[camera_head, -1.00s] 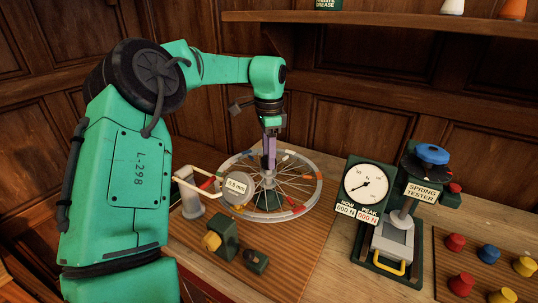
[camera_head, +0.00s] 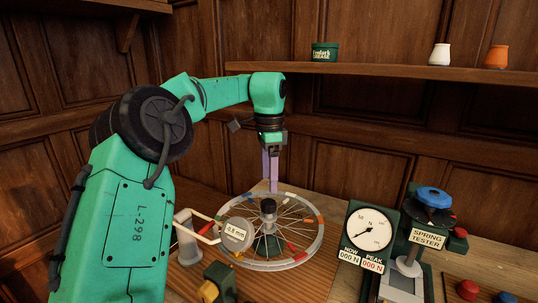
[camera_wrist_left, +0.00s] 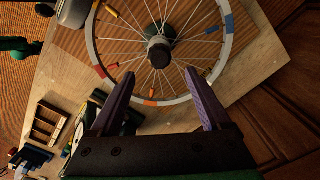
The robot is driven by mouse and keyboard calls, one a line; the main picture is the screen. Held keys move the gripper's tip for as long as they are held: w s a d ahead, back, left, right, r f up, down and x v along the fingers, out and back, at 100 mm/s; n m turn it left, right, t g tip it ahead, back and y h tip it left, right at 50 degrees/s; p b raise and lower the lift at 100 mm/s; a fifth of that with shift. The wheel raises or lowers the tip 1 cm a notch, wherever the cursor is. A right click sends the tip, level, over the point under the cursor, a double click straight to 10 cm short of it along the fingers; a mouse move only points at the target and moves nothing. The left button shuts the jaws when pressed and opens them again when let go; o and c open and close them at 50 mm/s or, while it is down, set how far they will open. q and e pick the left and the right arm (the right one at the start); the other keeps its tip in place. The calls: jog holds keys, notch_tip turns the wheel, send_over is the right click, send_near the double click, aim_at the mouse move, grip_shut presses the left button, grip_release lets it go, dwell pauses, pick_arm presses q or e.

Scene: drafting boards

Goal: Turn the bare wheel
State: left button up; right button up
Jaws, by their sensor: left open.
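The bare wheel (camera_head: 268,266), with a pale rim, thin spokes, coloured marks and a dark hub (camera_head: 268,207), lies flat on its stand on a wooden board. In the left wrist view the rim (camera_wrist_left: 221,62) crosses the space between the open fingers (camera_wrist_left: 157,78), with the hub beyond the tips. I cannot tell whether a finger touches the rim. A round gauge (camera_head: 236,234) reading about -0.8 mm stands at the wheel's left edge. My right gripper is out of view.
Red (camera_head: 468,289) and blue knobs sit at the lower right. A wooden shelf (camera_head: 380,71) with a green tin (camera_head: 324,52) and pots runs along the panelled back wall.

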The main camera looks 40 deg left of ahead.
pick_arm(q)
notch_tip(320, 180, up, 8)
jog(key=p, duration=0.2)
